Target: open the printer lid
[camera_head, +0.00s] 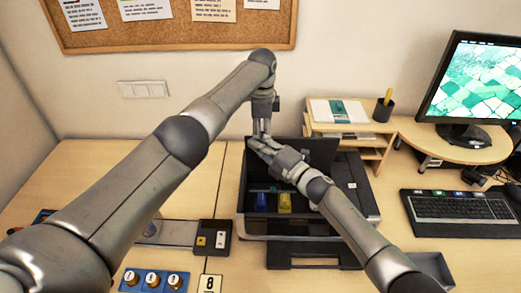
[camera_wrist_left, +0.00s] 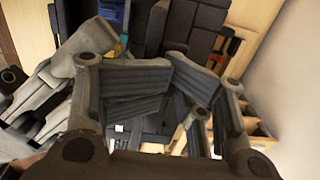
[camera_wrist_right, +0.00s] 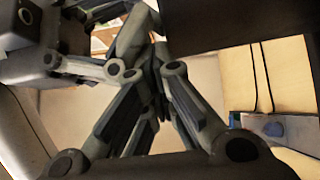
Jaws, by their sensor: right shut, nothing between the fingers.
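The black printer (camera_head: 365,205) stands on the desk in the middle of the head view. Its dark lid (camera_head: 322,152) is raised at the back, and a yellow cartridge (camera_head: 285,203) and a blue one show in the open interior. My left gripper (camera_head: 262,130) points down at the lid's left edge; its fingertips lie close together in the left wrist view (camera_wrist_left: 171,66), and their grip is unclear. My right gripper (camera_head: 254,143) is shut and empty beside it, partly over the lid's left side. Whether either touches the lid is hidden.
A wooden shelf (camera_head: 376,155) with papers and a pen cup stands right of the printer. The keyboard (camera_head: 462,207) and monitor (camera_head: 480,90) are further right. A small black box (camera_head: 212,238) and blue button panel (camera_head: 155,280) lie left of the printer.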

